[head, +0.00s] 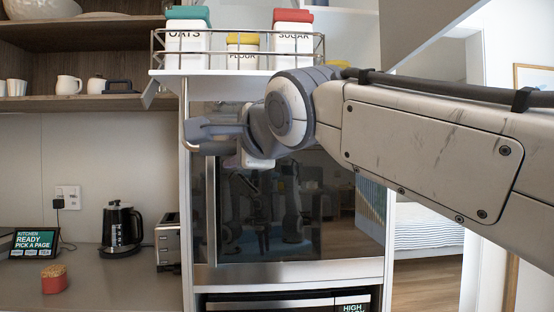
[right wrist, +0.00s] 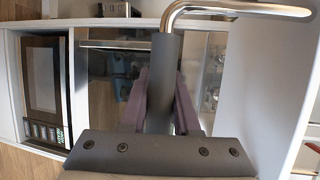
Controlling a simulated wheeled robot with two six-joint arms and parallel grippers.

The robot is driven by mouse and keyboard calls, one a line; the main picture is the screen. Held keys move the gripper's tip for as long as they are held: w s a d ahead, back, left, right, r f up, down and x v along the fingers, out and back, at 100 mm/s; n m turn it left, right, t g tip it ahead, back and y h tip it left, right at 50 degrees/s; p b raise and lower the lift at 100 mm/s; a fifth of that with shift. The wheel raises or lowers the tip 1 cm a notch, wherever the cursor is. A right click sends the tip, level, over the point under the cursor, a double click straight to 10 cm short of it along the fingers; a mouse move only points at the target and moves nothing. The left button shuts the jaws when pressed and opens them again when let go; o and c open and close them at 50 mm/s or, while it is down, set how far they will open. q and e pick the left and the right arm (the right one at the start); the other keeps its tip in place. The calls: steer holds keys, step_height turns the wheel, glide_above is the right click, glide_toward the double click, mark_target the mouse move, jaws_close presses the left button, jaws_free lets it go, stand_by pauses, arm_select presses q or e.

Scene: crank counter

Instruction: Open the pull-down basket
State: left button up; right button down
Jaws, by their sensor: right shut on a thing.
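The pull-down basket (head: 235,62) is a wire-railed white shelf high in the head view. It carries canisters marked OATS (head: 187,40), FLOUR (head: 242,50) and SUGAR (head: 292,42). My right gripper (head: 212,132) is in front of and below the basket. In the right wrist view its fingers (right wrist: 158,100) are shut around the dark grey grip of the handle (right wrist: 166,75). A bent steel bar (right wrist: 235,8) runs from the top of that grip. Where the bar joins the basket is hidden. My left gripper is not in view.
A glass-fronted oven (head: 335,235) stands behind my right arm. At left, open shelves (head: 85,103) hold cups and jugs.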

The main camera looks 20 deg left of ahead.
steer(key=shift+s+f, duration=0.25)
steer(key=shift+f, duration=0.1)
steer(key=c, duration=0.7)
jaws_free()
steer(key=shift+o, duration=0.2)
steer(key=shift+r, duration=0.1)
steer(key=shift+d, duration=0.1)
steer(key=b+v, duration=0.1)
steer(key=v, duration=0.9)
steer(key=shift+b, duration=0.4)
steer(key=shift+s+d+r, duration=0.1)
steer(key=shift+s, duration=0.1)
